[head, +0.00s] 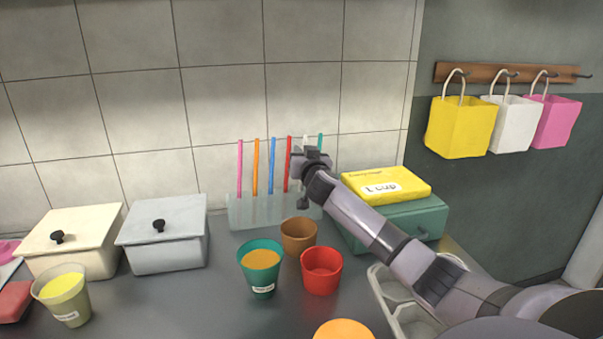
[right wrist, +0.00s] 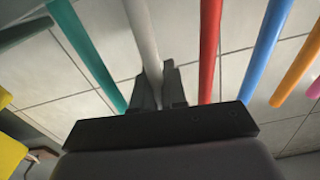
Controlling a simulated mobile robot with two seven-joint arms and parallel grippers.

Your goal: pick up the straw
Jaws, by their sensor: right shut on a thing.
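Several coloured straws stand in a row in a clear holder (head: 238,214) against the tiled wall. Pink (head: 240,168), orange (head: 256,168), blue (head: 273,166) and red (head: 288,163) straws are left of my right gripper (head: 311,155). A teal straw (head: 320,141) shows behind it. My right gripper is shut on the white straw (head: 306,141), whose top shows above the hand. In the right wrist view the white straw (right wrist: 145,40) runs between the fingers, with the red straw (right wrist: 209,50) and teal straw (right wrist: 87,55) beside it. Its lower end is hidden. My left gripper is out of view.
A teal cup (head: 261,280), brown cup (head: 298,240) and red cup (head: 321,277) stand in front of the holder. A teal box (head: 420,222) with a yellow package (head: 400,181) is right, under my arm. Lidded boxes (head: 163,245) stand left. Bags (head: 460,128) hang right.

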